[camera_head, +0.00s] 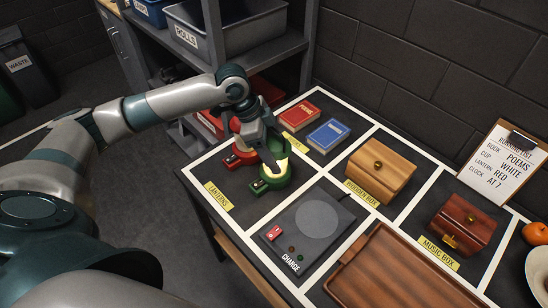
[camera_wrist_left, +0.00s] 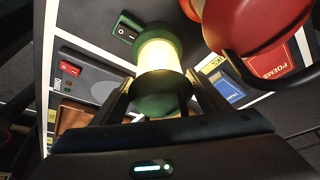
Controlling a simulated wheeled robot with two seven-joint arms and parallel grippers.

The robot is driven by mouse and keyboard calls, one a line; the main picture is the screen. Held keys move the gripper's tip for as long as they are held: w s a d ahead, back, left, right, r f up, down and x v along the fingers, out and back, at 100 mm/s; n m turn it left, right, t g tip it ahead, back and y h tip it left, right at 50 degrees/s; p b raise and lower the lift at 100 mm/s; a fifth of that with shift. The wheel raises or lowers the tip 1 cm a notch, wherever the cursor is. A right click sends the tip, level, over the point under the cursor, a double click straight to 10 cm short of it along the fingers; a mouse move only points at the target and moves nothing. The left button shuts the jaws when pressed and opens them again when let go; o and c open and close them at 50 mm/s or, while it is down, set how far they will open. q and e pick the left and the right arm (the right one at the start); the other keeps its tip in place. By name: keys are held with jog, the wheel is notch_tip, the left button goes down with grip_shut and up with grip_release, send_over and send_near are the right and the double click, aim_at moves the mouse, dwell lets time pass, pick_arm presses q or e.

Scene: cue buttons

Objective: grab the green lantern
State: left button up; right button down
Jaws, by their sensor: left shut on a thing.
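The green lantern (camera_head: 268,183) stands in the lanterns square at the left of the table, its light part glowing pale yellow. It also shows in the left wrist view (camera_wrist_left: 162,62), between the fingers. My left gripper (camera_head: 272,158) reaches down from above and is shut on the green lantern; its fingers also show in the left wrist view (camera_wrist_left: 160,100). The red lantern (camera_head: 237,150) stands just behind the green one and shows large at the upper right of the left wrist view (camera_wrist_left: 250,30). My right gripper is in neither view.
A charge pad (camera_head: 305,228) lies in front of the lanterns. A red book (camera_head: 298,112), a blue book (camera_head: 328,135), a wooden box (camera_head: 380,172), a music box (camera_head: 463,223) and a brown tray (camera_head: 402,285) stand in other squares. A clipboard (camera_head: 503,168) leans at the right.

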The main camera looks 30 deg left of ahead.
aim_at(277, 144)
pick_arm(q)
jog(key=shift+r, duration=0.15)
